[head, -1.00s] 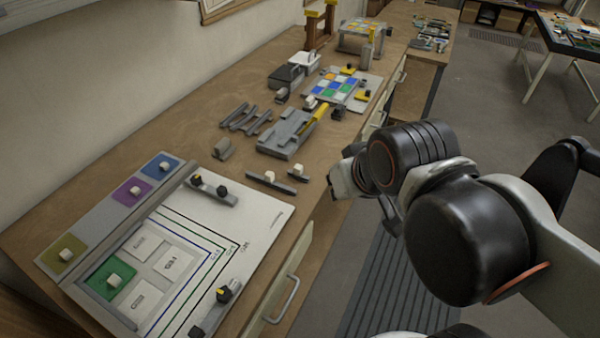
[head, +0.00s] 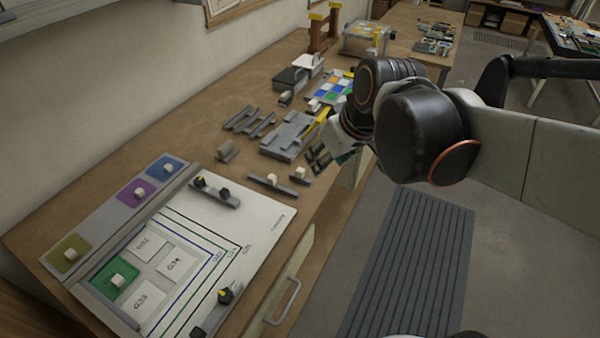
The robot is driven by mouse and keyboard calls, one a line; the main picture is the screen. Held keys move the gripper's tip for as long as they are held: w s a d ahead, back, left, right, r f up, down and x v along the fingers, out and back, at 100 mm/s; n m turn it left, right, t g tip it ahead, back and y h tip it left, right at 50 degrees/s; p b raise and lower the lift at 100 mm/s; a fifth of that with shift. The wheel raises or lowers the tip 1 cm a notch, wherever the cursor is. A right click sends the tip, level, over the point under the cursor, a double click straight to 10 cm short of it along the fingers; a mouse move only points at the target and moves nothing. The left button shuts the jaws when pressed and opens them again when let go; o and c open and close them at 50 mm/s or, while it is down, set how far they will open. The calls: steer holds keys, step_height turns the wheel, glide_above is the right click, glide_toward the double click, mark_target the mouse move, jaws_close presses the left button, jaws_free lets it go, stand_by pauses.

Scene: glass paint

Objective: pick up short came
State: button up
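Two dark strips with pale grip blocks lie near the front edge of the bench. The shorter strip, which looks like the short came (head: 300,176), is on the right. The longer strip (head: 272,185) lies just left of it. My gripper (head: 316,160) hangs above and slightly behind and right of the short strip, pointing down toward the bench. Its dark fingers look spread apart with nothing between them, and it appears clear of the strip.
A grey block fixture (head: 288,136) with a yellow part stands just behind the gripper. Left of it lie several dark bars (head: 250,122). A white layout board (head: 255,215) fills the near bench. The floor mat (head: 410,260) is beyond the front edge.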

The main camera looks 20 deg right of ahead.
steer(key=w+d+f+n+g+y, duration=0.1)
steer(key=w+d+f+n, duration=0.15)
steer(key=w, duration=0.55)
steer(key=n+g+y+p, duration=0.1)
steer(key=n, duration=0.2)
glide_toward(301, 170)
steer(key=shift+n, duration=0.25)
steer(key=b+x, duration=0.4)
steer(key=x, duration=0.7)
steer(key=shift+b, duration=0.3)
steer(key=shift+r, duration=0.15)
jaws_close()
